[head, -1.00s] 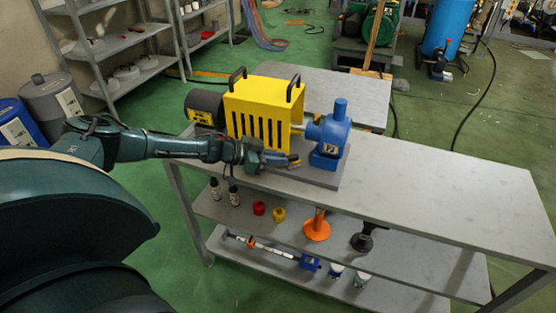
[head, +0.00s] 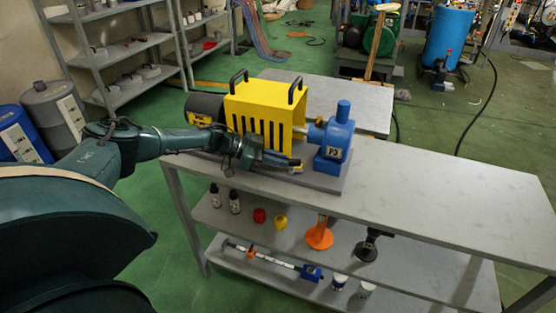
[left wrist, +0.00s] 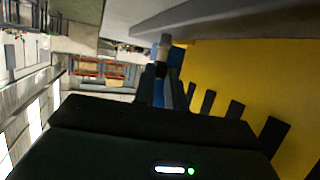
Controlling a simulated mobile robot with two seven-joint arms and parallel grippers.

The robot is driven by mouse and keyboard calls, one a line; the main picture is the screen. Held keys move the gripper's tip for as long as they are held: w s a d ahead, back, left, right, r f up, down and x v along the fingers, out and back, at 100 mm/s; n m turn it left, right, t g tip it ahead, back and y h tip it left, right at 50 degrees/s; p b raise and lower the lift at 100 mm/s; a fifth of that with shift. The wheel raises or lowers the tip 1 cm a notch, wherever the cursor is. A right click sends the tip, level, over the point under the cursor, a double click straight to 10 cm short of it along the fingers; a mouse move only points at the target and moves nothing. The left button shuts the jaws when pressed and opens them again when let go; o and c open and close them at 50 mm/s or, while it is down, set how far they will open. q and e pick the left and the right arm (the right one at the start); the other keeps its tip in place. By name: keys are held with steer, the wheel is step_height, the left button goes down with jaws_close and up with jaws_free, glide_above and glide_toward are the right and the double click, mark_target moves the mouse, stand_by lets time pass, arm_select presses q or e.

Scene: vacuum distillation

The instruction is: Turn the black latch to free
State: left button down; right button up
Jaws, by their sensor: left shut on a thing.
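The yellow guard (head: 262,112) with black slots and two black handles stands on the pump's base plate, on the bench. My left gripper (head: 292,164) is low at the guard's front right corner, just left of the blue pump (head: 331,140). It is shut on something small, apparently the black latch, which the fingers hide. In the left wrist view, the fingers (left wrist: 160,78) point away beside the guard's yellow face (left wrist: 232,75), with a small grey piece at their tips. The latch's angle cannot be told. My right gripper is out of view.
The bench top (head: 440,190) is clear to the right of the pump. A dark motor (head: 204,108) is left of the guard. The shelves below hold bottles, red and yellow caps, an orange stand (head: 319,235) and a black stand (head: 367,249).

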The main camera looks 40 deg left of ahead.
arm_select(q)
steer(key=c, duration=1.4)
jaws_free()
steer(key=shift+c, duration=0.2)
steer(key=v, duration=1.3)
steer(key=shift+b, duration=0.45)
